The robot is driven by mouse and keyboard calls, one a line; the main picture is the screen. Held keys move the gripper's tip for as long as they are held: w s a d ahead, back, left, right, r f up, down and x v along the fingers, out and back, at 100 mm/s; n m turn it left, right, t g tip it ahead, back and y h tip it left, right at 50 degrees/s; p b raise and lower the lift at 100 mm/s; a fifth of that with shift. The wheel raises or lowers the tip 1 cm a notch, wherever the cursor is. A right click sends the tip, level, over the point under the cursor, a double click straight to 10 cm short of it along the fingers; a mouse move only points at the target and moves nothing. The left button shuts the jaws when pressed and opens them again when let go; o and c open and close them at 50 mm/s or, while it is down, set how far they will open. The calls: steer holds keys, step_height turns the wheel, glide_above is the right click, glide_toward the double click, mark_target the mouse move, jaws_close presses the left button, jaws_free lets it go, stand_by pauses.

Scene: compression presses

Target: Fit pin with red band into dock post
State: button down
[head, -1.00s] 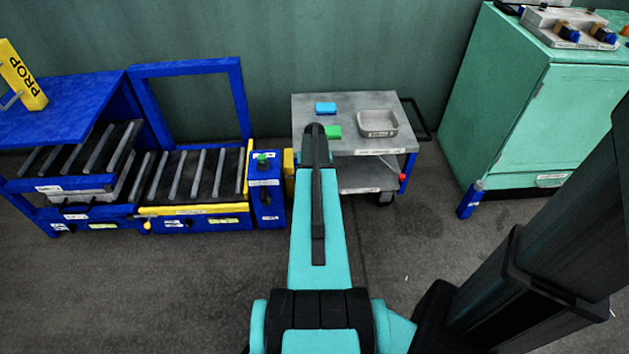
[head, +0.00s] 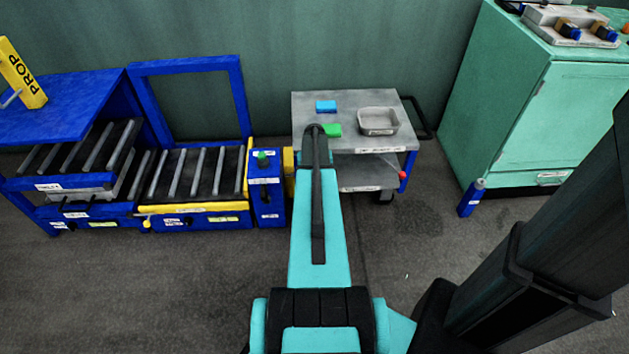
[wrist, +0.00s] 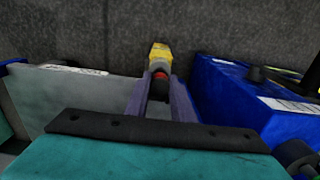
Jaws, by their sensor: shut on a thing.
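My gripper (wrist: 159,80) shows in the wrist view, its two grey-purple fingers shut on the pin with the red band (wrist: 160,74). The yellow dock post (wrist: 159,54) is right beyond the fingertips, in line with the pin. I cannot tell whether the pin is inside the post or only in front of it. In the head view a yellow post (head: 289,162) stands between the blue box and the cart. My arm hides the gripper and pin there.
A blue box (head: 265,190) with a green knob stands left of the yellow post; its blue side (wrist: 235,92) is close right of my fingers in the wrist view. A grey cart (head: 350,105) with a tray and blocks is on the right. A roller conveyor (head: 195,208) lies left.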

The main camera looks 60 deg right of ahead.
steer(key=shift+f+b, duration=0.35)
steer(key=shift+f, duration=0.95)
steer(key=c, duration=1.4)
jaws_free()
steer(key=shift+c, duration=0.2)
steer(key=shift+s, duration=0.1)
step_height(320, 180, up, 14)
steer(key=p, duration=0.2)
